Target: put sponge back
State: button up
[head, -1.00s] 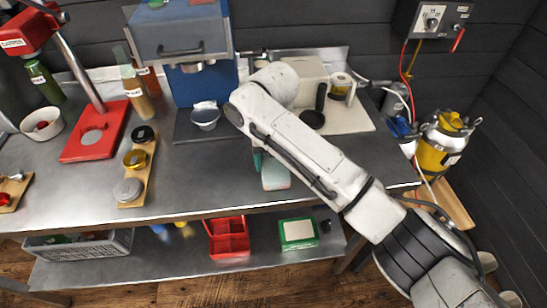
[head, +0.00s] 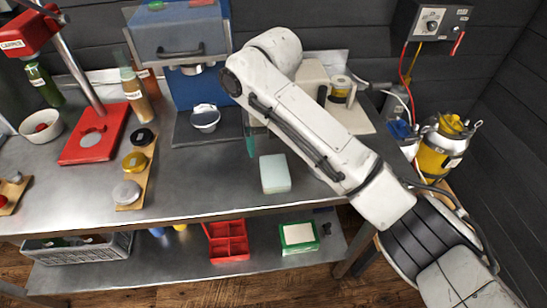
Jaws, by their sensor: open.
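The sponge (head: 275,174), a pale greenish-white block, lies on the steel worktop near its front edge, below the bend of my arm in the head view. My gripper (head: 251,146) is mostly hidden behind my white arm; a teal finger shows just behind and left of the sponge. The gripper is open, and a gap shows between that finger and the sponge. The sponge is not held.
A blue press (head: 182,45) with a small bowl (head: 206,118) stands behind left. A wooden strip (head: 137,167) with lids lies left, by a red board (head: 95,135). The lower shelf holds a red divided tray (head: 228,241) and a green-and-white box (head: 299,235).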

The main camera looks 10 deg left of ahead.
aim_at(273, 163)
notch_tip(273, 163, up, 6)
jog(key=shift+f, duration=0.1)
dwell(1.4)
